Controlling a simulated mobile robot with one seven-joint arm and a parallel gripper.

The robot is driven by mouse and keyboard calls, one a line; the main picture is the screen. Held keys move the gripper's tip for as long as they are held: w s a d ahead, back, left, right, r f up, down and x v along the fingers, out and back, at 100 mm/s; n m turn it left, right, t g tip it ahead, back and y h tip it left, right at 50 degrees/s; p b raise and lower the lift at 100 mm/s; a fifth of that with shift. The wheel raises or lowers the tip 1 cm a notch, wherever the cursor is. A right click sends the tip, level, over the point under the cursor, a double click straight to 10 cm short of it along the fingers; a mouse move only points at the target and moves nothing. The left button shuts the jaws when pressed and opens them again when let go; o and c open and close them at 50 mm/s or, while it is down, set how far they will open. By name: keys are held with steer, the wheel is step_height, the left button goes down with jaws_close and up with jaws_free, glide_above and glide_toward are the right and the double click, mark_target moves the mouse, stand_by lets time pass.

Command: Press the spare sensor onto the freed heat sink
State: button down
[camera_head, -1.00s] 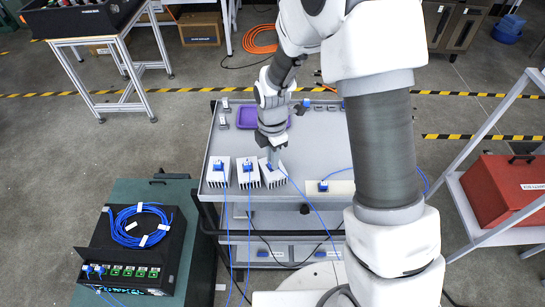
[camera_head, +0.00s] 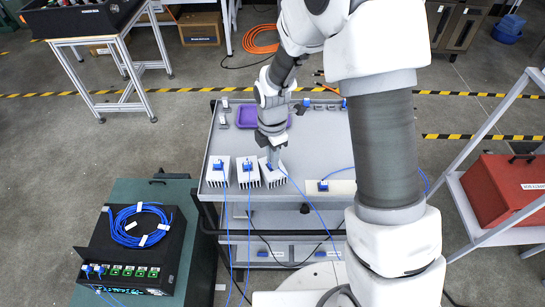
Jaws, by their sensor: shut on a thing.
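Three white finned heat sinks stand in a row at the front left of the grey cart top: left (camera_head: 216,181), middle (camera_head: 247,183) and right (camera_head: 274,181). Blue sensors with cables sit on the left (camera_head: 221,165) and middle (camera_head: 247,165) ones. My gripper (camera_head: 272,161) points down at the top of the right heat sink, shut on a small blue cabled sensor (camera_head: 269,166). The fingers mostly hide it, so I cannot tell how it seats. Another blue sensor (camera_head: 323,186) lies on a pale strip (camera_head: 343,187) to the right.
A purple tray (camera_head: 246,117) and several small parts (camera_head: 319,106) lie towards the back of the cart (camera_head: 320,150). Blue cables hang over its front edge. A black box with coiled blue cable (camera_head: 130,254) stands at the left.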

steer(key=shift+f, duration=0.15)
steer(key=shift+c, duration=1)
jaws_free()
steer(key=shift+r, duration=0.25)
steer(key=shift+r+p, duration=2.5)
steer(key=shift+r, duration=0.85)
